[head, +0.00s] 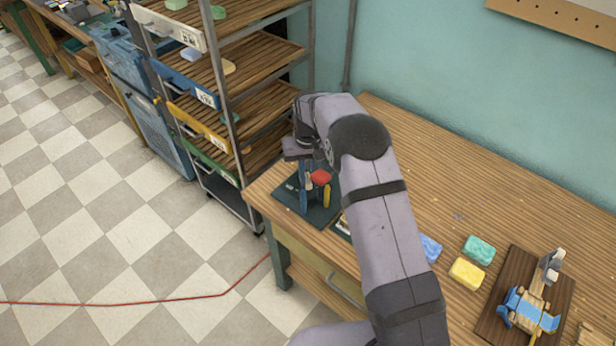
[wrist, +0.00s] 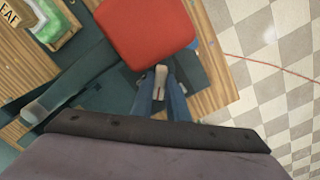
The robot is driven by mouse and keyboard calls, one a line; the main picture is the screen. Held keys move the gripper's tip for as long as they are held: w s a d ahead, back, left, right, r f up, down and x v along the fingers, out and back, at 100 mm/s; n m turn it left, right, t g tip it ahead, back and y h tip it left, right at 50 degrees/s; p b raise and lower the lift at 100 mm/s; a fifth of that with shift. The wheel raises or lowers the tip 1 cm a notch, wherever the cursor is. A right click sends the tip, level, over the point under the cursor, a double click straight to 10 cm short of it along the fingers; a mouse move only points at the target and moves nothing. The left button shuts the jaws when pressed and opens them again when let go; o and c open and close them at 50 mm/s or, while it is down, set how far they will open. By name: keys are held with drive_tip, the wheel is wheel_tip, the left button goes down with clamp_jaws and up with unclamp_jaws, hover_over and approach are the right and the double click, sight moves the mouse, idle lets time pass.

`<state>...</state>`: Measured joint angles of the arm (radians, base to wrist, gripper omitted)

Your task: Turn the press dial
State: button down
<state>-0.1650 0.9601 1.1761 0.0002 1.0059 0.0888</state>
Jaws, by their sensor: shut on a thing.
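The press stands on a dark green base (head: 290,205) at the left end of the wooden table, with a red block (head: 320,177) on it. In the wrist view the red block (wrist: 150,28) is large at the top, and a dark green bar (wrist: 75,85) lies at the left. My gripper (wrist: 162,82) points down at the press. Its blue fingers are shut on a small pale piece (wrist: 160,75), which looks like the press dial. My gripper also shows in the head view (head: 304,195). Its fingertips partly hide the piece, so I cannot tell how far it is turned.
A teal soap (head: 479,250), a yellow soap (head: 467,273) and a blue soap (head: 430,248), partly behind my arm, lie on the table. A wooden board (head: 510,275) with a blue device is at the right. A metal shelf (head: 222,95) stands left of the table.

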drive_tip(key=shift+r, duration=0.1)
idle(0.3)
drive_tip(key=c, duration=1.7)
unclamp_jaws()
drive_tip(key=shift+r, duration=0.1)
drive_tip(key=shift+r+b, duration=1.2)
drive_tip(key=shift+r, duration=2.4)
